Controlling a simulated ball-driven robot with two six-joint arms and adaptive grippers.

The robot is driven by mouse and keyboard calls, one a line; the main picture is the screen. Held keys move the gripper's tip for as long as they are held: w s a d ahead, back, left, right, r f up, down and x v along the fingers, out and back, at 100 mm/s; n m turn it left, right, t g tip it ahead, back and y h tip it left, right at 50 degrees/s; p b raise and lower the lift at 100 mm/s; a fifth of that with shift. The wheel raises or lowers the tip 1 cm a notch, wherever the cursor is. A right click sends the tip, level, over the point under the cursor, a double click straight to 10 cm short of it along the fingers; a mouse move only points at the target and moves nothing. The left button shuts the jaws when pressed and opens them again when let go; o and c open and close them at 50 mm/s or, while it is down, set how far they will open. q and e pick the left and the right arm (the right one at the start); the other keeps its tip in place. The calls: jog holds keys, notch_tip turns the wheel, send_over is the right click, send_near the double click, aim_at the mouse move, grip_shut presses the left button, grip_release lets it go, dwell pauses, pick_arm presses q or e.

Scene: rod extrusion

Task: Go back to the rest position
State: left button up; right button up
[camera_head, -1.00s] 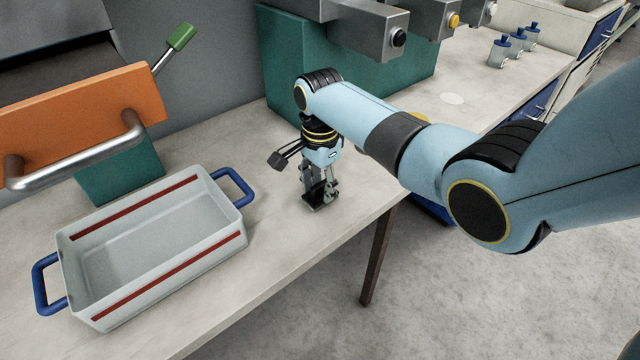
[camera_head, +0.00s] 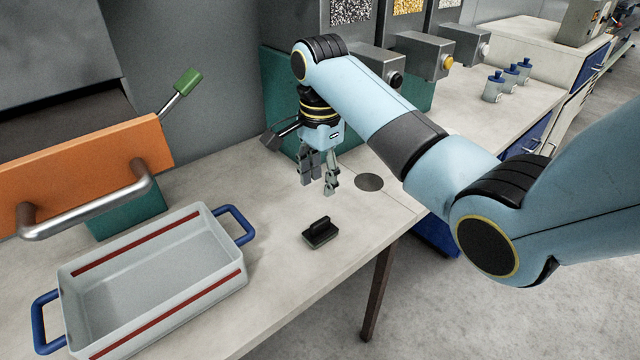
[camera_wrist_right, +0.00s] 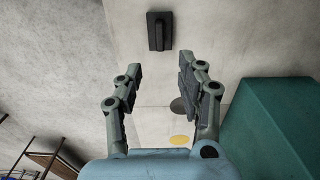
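My right gripper (camera_head: 319,183) hangs open and empty above the table, pointing down. In the right wrist view its two fingers (camera_wrist_right: 159,88) stand apart with nothing between them. A small black block with a handle (camera_head: 320,233) lies on the table below and in front of the gripper, apart from it. It also shows in the right wrist view (camera_wrist_right: 160,31), beyond the fingertips. My left gripper is in neither view.
A grey tray with blue handles (camera_head: 222,285) stands at the left. An orange panel with a metal bar (camera_head: 80,165) is behind it. Dispenser boxes (camera_head: 372,66) and a green block (camera_head: 278,90) stand behind the right arm. A dark round spot (camera_head: 369,182) is on the table (camera_head: 270,275).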

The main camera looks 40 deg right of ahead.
dwell(0.4)
jog(key=s+a+r+n+t+h, duration=0.1)
jog(key=s+a+r+n+t, duration=0.1)
jog(key=s+n, duration=0.9)
jog(key=s+a+r+n+t, duration=0.15)
jog(key=s+n, duration=0.55)
jog(key=s, duration=0.8)
jog(key=s+d+f+g+b, duration=0.15)
jog(key=f+b, duration=0.25)
jog(key=f, duration=1.4)
jog(key=s+d+f+b, duration=0.15)
jog(key=f+b, duration=0.25)
jog(key=f, duration=1.5)
jog(key=s+f+g+b, duration=0.1)
jog(key=s+f+b, duration=0.3)
jog(key=s+f, duration=1.3)
jog(key=shift+s+d+f+m+b, duration=0.3)
jog(key=shift+s+d+f+b, duration=0.1)
jog(key=shift+f, duration=0.3)
